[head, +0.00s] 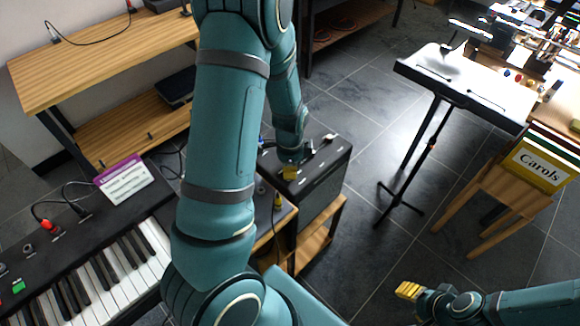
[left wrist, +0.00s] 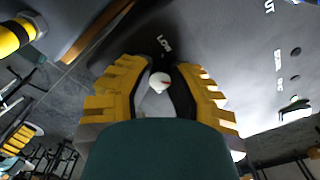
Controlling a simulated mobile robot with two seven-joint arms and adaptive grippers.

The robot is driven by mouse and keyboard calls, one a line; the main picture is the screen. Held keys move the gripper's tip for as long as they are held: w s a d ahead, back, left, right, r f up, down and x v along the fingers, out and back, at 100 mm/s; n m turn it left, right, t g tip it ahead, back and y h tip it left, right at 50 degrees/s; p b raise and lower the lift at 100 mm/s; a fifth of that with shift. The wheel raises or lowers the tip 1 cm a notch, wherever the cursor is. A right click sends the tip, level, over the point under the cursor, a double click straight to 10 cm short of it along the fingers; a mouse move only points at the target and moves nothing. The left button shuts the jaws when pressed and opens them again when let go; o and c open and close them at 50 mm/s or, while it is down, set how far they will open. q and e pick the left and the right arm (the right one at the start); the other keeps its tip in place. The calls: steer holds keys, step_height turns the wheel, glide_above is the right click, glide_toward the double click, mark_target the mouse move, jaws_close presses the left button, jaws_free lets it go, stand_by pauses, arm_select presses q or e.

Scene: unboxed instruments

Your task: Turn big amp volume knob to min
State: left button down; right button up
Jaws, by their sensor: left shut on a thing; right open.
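The big amp (head: 325,195) is a dark box on a wooden stand, right of my left arm in the head view. My left gripper (head: 289,173) is at its top panel, largely hidden by the arm. My right gripper (head: 408,291) is open and empty above the floor at lower right.
A keyboard (head: 95,260) stands at lower left and a wooden shelf (head: 110,60) at upper left. A music stand (head: 470,85) and a stool with a yellow "Carols" book (head: 540,168) are on the right. Floor between the amp and music stand is clear.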

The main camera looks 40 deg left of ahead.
arm_select(q)
steer(key=shift+n, duration=0.3)
arm_select(e)
steer(key=shift+r, duration=0.15)
